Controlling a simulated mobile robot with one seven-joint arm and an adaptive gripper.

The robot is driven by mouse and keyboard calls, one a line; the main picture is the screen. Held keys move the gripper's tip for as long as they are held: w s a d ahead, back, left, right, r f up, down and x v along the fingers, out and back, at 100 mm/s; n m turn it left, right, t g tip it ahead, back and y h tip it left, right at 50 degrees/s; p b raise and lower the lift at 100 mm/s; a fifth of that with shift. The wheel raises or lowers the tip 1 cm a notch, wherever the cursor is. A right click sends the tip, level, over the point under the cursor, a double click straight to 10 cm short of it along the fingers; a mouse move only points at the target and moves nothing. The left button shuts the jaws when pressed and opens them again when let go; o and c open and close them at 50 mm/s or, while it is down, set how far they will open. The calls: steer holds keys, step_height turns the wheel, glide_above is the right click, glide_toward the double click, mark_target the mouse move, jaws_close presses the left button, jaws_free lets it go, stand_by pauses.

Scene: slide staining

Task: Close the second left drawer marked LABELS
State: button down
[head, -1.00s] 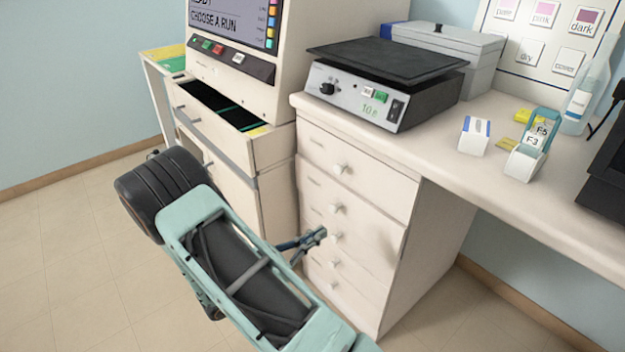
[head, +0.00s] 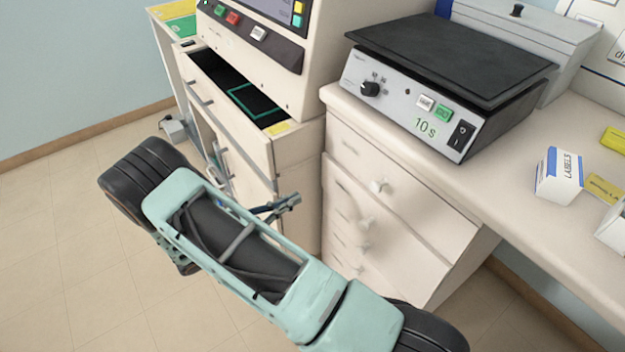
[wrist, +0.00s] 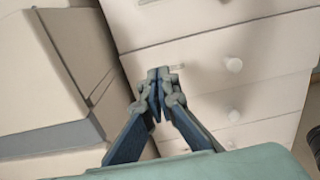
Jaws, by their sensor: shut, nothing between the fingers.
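The second drawer (head: 392,222) of the cabinet under the hot plate has a pale front and a round knob. The wrist view shows this drawer front (wrist: 205,78) with a small label holder at its upper left; its lettering is unreadable. My gripper (head: 290,202) is shut and empty, to the left of the knob. In the wrist view my gripper's fingertips (wrist: 160,76) overlap the drawer front's left part, just left of the label holder. Whether they touch it is unclear.
An open drawer (head: 225,90) with dark contents juts out under the display machine, left of my gripper. The hot plate (head: 425,95) stands on the counter. A LABELS box (head: 559,175) sits to its right. Floor (head: 60,210) at left is clear.

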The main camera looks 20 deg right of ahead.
mark_target(342, 173)
steer(key=b+x, duration=0.1)
steer(key=x, duration=1.1)
steer(key=shift+d+f, duration=0.1)
steer(key=shift+d, duration=0.05)
steer(key=shift+w+d, duration=0.15)
steer(key=shift+d, duration=0.35)
